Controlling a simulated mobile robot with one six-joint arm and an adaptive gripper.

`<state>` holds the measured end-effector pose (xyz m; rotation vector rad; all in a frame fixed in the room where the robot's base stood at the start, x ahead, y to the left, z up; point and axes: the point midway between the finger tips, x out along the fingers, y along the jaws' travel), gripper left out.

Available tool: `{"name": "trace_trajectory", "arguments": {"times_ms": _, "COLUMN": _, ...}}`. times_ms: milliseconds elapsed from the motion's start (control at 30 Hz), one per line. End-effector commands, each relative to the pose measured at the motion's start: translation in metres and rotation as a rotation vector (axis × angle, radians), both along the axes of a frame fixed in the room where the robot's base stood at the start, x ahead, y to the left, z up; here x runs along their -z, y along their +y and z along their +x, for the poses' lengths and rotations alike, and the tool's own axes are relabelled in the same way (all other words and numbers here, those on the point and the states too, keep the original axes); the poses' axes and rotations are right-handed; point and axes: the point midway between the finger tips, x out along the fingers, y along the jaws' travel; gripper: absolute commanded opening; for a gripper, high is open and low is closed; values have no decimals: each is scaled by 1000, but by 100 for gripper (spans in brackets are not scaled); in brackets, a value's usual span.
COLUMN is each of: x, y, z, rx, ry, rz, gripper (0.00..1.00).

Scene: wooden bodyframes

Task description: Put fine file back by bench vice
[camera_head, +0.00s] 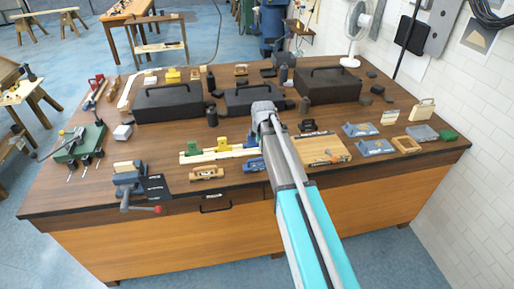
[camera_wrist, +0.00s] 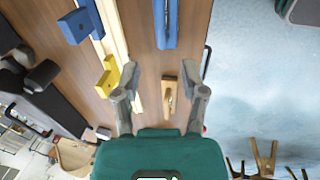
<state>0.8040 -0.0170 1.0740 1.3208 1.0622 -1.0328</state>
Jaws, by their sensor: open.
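The bench vice (camera_head: 128,182), grey-blue with a red-tipped handle, stands at the front left of the bench, with a small black mat (camera_head: 157,187) beside it. I cannot make out the fine file with certainty. Small thin tools lie on or by a light wooden board (camera_head: 315,148) right of my arm, too small to identify. My gripper (camera_wrist: 160,100) is open and empty in the wrist view. A small wooden tool (camera_wrist: 168,93) shows between its fingers, apparently below them on the bench. In the head view my gripper (camera_head: 264,112) is above the middle of the bench.
A long wooden bar with yellow and blue-green clamps (camera_head: 215,154) lies near the gripper. Dark toolboxes (camera_head: 168,102) line the back. A green machine (camera_head: 78,145) stands at the left, a white fan (camera_head: 357,30) behind. A wooden block tool (camera_head: 207,173) lies near the front edge.

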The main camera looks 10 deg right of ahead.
Motion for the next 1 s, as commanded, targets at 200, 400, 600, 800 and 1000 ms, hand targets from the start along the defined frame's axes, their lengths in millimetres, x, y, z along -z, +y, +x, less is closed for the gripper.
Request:
{"name": "trace_trajectory", "arguments": {"times_ms": 200, "x": 0, "y": 1, "z": -13, "rx": 58, "ry": 10, "rz": 12, "gripper": 55}}
{"name": "trace_trajectory", "arguments": {"times_ms": 400, "x": 1, "y": 4, "z": -48, "rx": 242, "ry": 41, "rz": 47, "gripper": 55}}
{"name": "trace_trajectory", "arguments": {"times_ms": 600, "x": 3, "y": 8, "z": -98, "rx": 523, "ry": 85, "rz": 91, "gripper": 55}}
{"name": "trace_trajectory", "arguments": {"times_ms": 800, "x": 4, "y": 11, "z": -149, "rx": 822, "ry": 126, "rz": 124, "gripper": 55}}
{"name": "trace_trajectory", "arguments": {"times_ms": 1000, "x": 4, "y": 14, "z": -200, "rx": 1123, "ry": 160, "rz": 143, "gripper": 55}}
